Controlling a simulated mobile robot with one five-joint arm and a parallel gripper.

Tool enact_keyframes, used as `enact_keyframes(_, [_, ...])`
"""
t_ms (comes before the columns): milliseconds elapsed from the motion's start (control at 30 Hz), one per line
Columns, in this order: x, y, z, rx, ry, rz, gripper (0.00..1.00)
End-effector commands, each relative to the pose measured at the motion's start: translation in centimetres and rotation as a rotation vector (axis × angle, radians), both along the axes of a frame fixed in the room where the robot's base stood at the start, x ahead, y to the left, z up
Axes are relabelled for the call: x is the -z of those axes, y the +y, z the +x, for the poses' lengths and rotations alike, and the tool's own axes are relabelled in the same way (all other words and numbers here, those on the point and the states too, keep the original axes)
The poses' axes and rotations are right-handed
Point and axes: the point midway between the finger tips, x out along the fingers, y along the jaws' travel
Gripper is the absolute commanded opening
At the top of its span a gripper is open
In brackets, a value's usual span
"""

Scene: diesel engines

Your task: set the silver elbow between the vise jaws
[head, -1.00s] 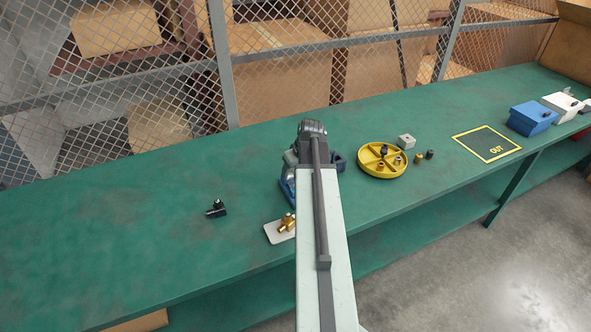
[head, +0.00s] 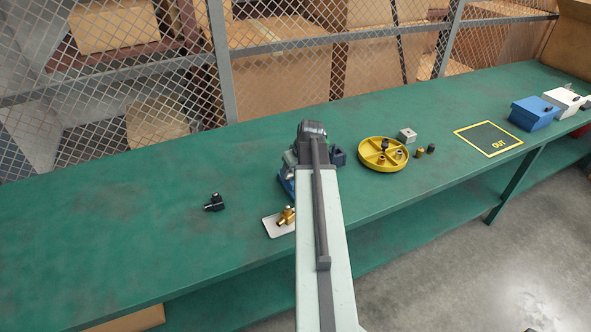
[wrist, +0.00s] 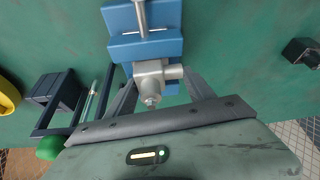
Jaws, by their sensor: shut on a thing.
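The silver elbow (wrist: 153,76) is held between the fingers of my gripper (wrist: 158,84) in the wrist view, with one branch pointing right. The blue vise (wrist: 145,48) is just beyond it, its screw and handle toward the top. The elbow overlaps the near part of the vise in this view; I cannot tell whether it is between the jaws or above them. In the head view my arm hides the elbow and most of the vise (head: 287,186); only its blue left side shows.
A black elbow fitting (head: 214,203) lies on the green bench to the left. A brass fitting (head: 286,216) sits on a pale plate (head: 271,229) beside my arm. A yellow divided tray (head: 383,168) stands to the right. The marked OUT square (head: 488,138) is farther right.

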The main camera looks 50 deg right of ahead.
Motion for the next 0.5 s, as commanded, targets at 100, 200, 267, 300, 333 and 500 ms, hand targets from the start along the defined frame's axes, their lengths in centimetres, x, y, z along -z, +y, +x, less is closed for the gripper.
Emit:
enact_keyframes(100, [0.85,0.33,-0.29,0.000,0.014,0.012,0.03])
enact_keyframes(200, [1.11,0.36,-0.24,0.001,0.015,0.012,0.03])
enact_keyframes(267, [1.21,0.37,-0.20,0.001,0.015,0.012,0.03])
enact_keyframes(300, [1.23,0.38,-0.19,0.001,0.015,0.012,0.03])
enact_keyframes(333, [1.24,0.38,-0.17,0.001,0.015,0.012,0.03])
enact_keyframes(500, [1.18,0.39,-0.10,-0.001,0.013,0.011,0.62])
